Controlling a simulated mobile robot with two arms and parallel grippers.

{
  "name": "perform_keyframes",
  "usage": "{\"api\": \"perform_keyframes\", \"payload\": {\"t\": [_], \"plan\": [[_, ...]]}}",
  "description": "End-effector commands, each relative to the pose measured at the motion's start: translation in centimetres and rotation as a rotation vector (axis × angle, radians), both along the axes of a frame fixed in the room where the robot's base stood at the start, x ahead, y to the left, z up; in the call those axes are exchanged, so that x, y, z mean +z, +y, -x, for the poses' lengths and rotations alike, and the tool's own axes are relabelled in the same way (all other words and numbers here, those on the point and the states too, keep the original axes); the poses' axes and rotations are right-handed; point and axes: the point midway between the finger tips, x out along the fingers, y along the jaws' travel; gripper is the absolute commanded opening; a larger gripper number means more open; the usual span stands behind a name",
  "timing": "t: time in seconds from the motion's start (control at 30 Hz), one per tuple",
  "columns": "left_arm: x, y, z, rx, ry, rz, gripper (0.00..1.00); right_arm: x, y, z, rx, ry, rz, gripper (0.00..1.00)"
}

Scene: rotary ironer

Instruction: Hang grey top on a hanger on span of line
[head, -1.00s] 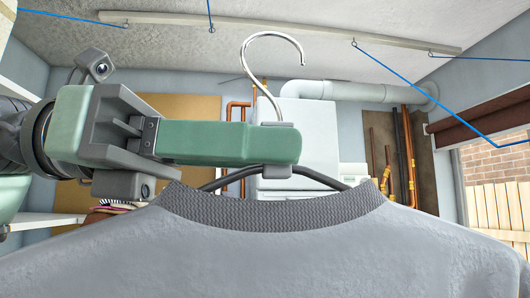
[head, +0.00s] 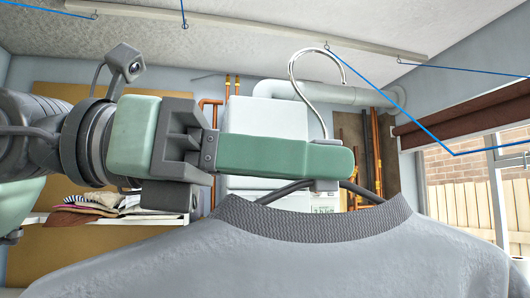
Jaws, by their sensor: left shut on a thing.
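The grey top (head: 330,262) hangs on a dark hanger (head: 285,190) in the near foreground of the head view. The hanger's silver hook (head: 292,78) sticks up above my gripper, its open end curling to the right. My left gripper (head: 335,165) is shut on the hanger just below the hook, above the ribbed collar. The blue line (head: 400,112) runs from the ceiling rail down to the right, then bends up to the right edge. In the picture the hook's tip lies close to the line's upper end; I cannot tell the depth between them. My right gripper is not in view.
A white rail (head: 250,22) with small hooks runs along the ceiling and carries blue line. Folded clothes (head: 95,203) lie on a shelf at the left. A white boiler (head: 265,118) with pipes stands behind, and a window with a brown blind (head: 460,118) is at the right.

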Motion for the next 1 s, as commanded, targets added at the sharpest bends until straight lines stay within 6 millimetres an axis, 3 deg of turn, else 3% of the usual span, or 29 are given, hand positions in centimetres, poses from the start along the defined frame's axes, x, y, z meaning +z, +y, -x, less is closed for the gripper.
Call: {"api": "perform_keyframes", "payload": {"t": [1.0], "plan": [[0.1,-11.8,-3.5,-0.002,0.001,0.0,0.0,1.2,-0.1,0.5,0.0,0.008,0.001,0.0]]}}
